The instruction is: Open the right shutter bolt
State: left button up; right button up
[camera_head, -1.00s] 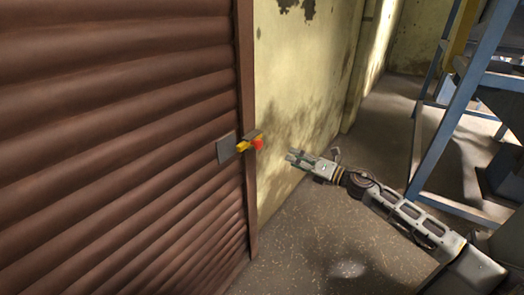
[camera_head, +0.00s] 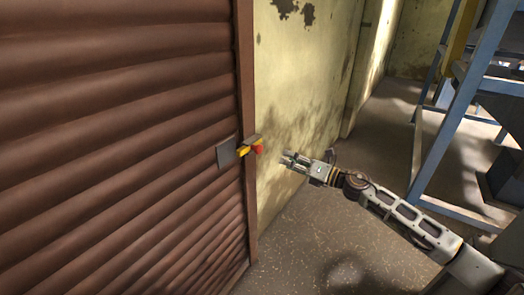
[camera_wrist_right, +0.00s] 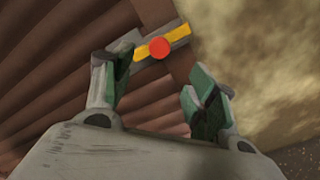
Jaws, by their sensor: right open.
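The brown slatted shutter (camera_head: 110,150) fills the left of the head view. The right shutter bolt (camera_head: 244,151), yellow with a red knob (camera_head: 258,149), sits at the shutter's right edge on a grey plate (camera_head: 227,153). My right gripper (camera_head: 284,158) is open and empty, a short gap to the right of the red knob. In the right wrist view the red knob (camera_wrist_right: 159,47) and yellow bar (camera_wrist_right: 176,32) show beyond and between the open green-padded fingers (camera_wrist_right: 160,85). The fingers do not appear to touch the knob. My left gripper is out of view.
A brown door frame post (camera_head: 246,90) runs beside the shutter, with a stained yellow wall (camera_head: 305,75) to its right. Blue steel framework (camera_head: 450,125) stands at the right. The speckled floor (camera_head: 300,240) below is clear.

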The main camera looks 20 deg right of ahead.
aim_at(261, 149)
jog(key=shift+p+x, duration=0.4)
jog(key=shift+x, duration=5)
jog(key=shift+w+a, duration=0.3)
jog(key=shift+w, duration=0.1)
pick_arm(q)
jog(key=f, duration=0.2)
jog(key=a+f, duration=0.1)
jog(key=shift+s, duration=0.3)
pick_arm(e)
jog(key=shift+w+a, duration=0.25)
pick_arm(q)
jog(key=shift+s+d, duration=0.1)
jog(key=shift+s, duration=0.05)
